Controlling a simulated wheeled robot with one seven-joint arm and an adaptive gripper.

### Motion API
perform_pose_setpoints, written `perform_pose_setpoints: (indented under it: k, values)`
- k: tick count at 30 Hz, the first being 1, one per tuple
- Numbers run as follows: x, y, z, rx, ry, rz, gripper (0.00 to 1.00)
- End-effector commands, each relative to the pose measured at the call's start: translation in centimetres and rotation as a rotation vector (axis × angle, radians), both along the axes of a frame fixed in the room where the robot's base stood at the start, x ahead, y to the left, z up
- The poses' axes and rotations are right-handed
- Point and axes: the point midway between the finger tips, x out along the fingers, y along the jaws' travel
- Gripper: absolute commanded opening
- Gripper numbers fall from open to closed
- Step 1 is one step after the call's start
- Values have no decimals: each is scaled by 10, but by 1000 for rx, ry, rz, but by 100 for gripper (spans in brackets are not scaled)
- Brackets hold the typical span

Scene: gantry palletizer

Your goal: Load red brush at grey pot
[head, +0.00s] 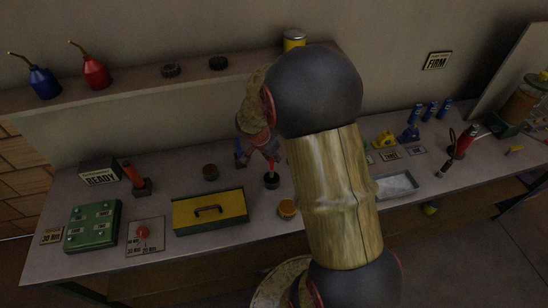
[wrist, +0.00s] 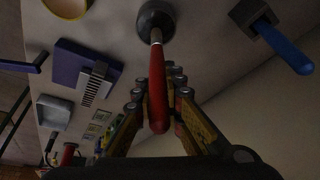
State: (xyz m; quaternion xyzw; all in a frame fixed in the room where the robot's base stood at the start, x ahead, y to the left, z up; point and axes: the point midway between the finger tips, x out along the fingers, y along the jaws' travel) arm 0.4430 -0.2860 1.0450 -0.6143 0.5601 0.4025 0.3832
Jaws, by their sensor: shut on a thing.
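The red brush (wrist: 158,95) is between the fingers of my gripper (wrist: 160,100), which is shut on its handle. In the wrist view the brush's metal neck points at the grey pot (wrist: 156,18), and its tip meets the pot's opening. I cannot tell how deep the tip sits, and the bristles are hidden. In the head view the dark grey pot (head: 271,182) stands on the bench just below my gripper (head: 268,152). My arm covers part of that area.
A blue-handled tool (wrist: 285,45) in a dark holder is close beside the pot. A grey tray (head: 396,186) lies right of my arm.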

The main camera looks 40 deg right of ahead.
Motion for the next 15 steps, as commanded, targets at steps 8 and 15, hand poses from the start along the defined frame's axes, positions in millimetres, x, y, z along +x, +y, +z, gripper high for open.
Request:
perform_pose_setpoints:
  k: [8, 15]
  values:
    - [0, 0, -3, 0, 0, 0, 0]
    - [0, 0, -5, 0, 0, 0, 0]
